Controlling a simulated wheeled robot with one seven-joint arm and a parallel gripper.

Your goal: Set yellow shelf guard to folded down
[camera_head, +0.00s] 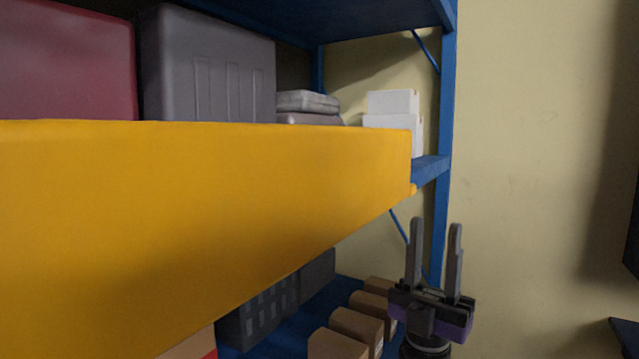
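The yellow shelf guard (200,200) is a wide flat panel along the front of the blue shelf, from the left edge of the view to near the right post. It stands up and covers the lower part of the goods behind it. A small yellow knob shows at its lower right corner. My gripper (435,228) is below and to the right of that corner, fingers pointing up. Its two fingers are apart with nothing between them. It appears clear of the guard, though the depth gap is hard to tell.
The blue rack's right post (440,120) stands behind my gripper. A red case (65,60), a grey case (205,70) and white boxes (392,103) sit behind the guard. Brown boxes (358,325) and a dark crate (268,310) are on the lower shelf. The right side before the wall is open.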

